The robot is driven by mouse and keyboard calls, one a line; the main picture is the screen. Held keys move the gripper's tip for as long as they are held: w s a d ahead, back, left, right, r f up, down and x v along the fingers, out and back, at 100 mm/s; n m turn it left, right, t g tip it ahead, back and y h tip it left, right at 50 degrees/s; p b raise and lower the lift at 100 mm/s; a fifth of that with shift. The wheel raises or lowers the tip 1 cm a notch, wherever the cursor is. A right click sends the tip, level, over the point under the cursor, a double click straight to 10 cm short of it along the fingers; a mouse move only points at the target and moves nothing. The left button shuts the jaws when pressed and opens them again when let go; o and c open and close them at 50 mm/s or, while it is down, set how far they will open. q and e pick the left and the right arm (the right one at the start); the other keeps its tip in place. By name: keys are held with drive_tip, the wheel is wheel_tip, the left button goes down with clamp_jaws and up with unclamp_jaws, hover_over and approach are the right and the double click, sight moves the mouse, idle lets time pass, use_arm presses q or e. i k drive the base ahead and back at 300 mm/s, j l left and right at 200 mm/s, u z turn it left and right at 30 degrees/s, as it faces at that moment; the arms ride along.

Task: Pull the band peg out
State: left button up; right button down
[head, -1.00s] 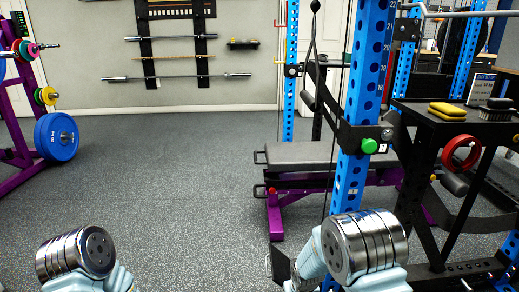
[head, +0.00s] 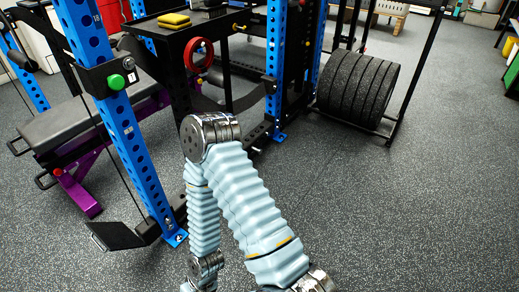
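A round green knob (head: 116,82) sticks out of a black bracket on the blue rack upright (head: 128,135) at the left. I cannot tell for certain whether it is the band peg. A red ring (head: 198,55) hangs at the side of the black shelf stand, right of the knob. One of my arms, in a pale blue ribbed sleeve, rises from the bottom centre and folds back down, apart from the knob in the picture. Neither gripper shows in the view.
A padded bench (head: 62,122) with a purple frame stands behind the upright at left. A yellow block (head: 173,20) lies on the black shelf (head: 205,20). Black weight plates (head: 357,90) stand in a rack at right.

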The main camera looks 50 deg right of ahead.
sight(258, 151)
drive_tip(key=z, duration=1.7)
drive_tip(key=i+l+z, duration=0.15)
drive_tip(key=i+l, duration=0.3)
drive_tip(key=i+l+z, duration=0.1)
drive_tip(key=i, duration=0.6)
drive_tip(key=i+l+z, duration=0.15)
drive_tip(key=i, duration=0.6)
drive_tip(key=j, duration=0.1)
